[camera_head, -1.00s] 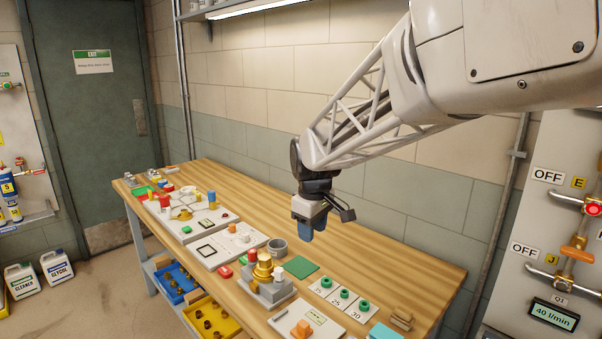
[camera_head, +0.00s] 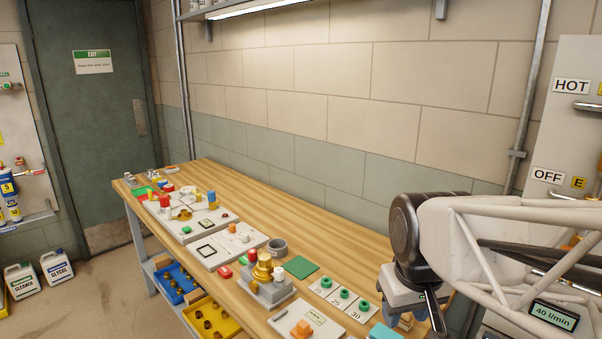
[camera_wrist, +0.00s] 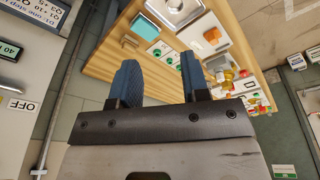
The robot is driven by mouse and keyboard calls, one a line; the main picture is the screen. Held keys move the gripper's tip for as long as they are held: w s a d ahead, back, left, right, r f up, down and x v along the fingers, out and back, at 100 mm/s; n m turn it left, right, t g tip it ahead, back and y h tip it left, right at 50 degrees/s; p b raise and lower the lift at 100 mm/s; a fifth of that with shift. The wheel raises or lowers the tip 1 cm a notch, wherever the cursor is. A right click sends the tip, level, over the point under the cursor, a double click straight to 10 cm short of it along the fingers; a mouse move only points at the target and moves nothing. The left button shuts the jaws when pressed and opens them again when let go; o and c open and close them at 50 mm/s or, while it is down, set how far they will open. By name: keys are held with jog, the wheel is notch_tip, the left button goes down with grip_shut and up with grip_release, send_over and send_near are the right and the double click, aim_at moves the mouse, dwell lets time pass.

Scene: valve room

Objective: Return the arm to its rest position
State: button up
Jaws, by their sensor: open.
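My gripper shows in the wrist view (camera_wrist: 160,78) with its two blue fingers apart and nothing between them. In the head view my arm is folded at the lower right, with the black wrist joint in front of the bench's right end.
The bench holds a brass valve on a grey block (camera_head: 264,283), a grey cup (camera_head: 277,248), a green square (camera_head: 305,268) and number cards with green rings (camera_head: 343,299). A wall panel with labels (camera_head: 571,86) stands at the right. The bench's back strip is clear.

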jog(key=s+d+f+m, duration=0.2)
jog(key=s, duration=0.4)
jog(key=shift+s+f, duration=0.25)
jog(key=shift+s, duration=0.1)
dwell(1.7)
